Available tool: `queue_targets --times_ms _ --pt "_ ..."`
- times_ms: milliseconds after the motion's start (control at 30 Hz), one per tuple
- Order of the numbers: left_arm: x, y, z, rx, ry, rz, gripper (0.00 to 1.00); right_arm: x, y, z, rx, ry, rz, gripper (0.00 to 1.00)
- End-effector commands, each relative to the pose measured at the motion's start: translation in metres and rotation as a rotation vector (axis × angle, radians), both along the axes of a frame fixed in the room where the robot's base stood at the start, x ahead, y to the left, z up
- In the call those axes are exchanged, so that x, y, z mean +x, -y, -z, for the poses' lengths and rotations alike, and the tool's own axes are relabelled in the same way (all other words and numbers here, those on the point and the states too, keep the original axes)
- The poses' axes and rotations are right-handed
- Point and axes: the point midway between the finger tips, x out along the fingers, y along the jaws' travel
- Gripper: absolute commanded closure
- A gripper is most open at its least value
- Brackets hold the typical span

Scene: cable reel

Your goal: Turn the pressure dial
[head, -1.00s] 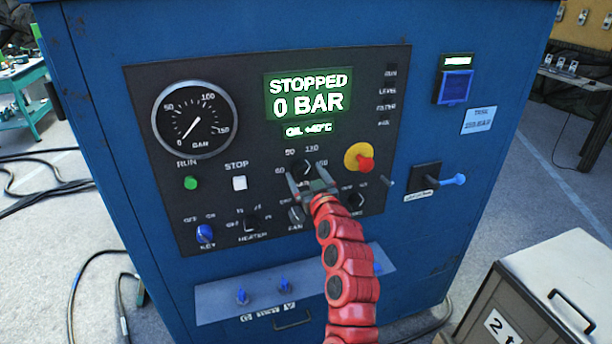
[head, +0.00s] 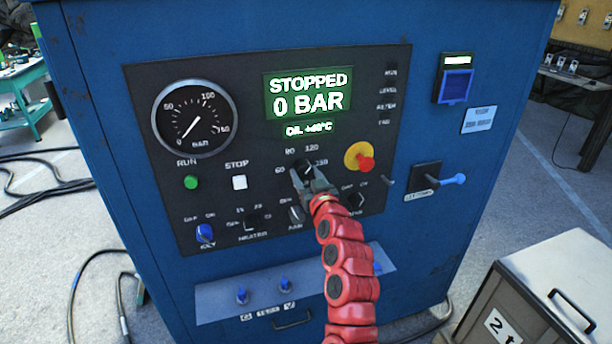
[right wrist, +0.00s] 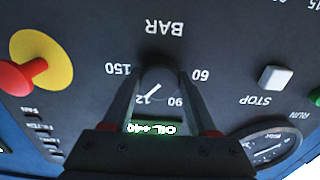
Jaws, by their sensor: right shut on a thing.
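The pressure dial (head: 306,168) is a small black knob on the dark control panel, ringed by the numbers 60, 90, 120 and 150. In the right wrist view the dial (right wrist: 158,82) appears upside down, and its white pointer line aims at about 120. My right gripper (head: 305,175) is shut on the dial, with one finger on each side; the fingers also flank it in the right wrist view (right wrist: 159,88). The gauge (head: 195,118) has its needle near 0. The green display (head: 308,95) reads STOPPED, 0 BAR. My left gripper is not in view.
A red emergency button on a yellow disc (head: 360,158) is close right of the dial. A white STOP button (head: 239,182), a green RUN button (head: 190,183) and a blue key switch (head: 205,233) are to the left. A grey cabinet (head: 545,300) stands at the lower right.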

Motion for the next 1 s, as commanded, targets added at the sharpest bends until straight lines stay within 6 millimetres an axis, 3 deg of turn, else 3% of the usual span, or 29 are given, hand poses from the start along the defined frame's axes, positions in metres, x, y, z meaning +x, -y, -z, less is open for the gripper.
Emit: queue_targets --times_ms 600,1000 --pt "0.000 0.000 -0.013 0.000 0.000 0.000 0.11 0.000 -0.001 0.000 0.534 -0.178 0.000 0.97" --pt "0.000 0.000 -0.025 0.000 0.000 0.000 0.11 -0.001 -0.002 0.000 0.782 -0.259 0.001 0.97"
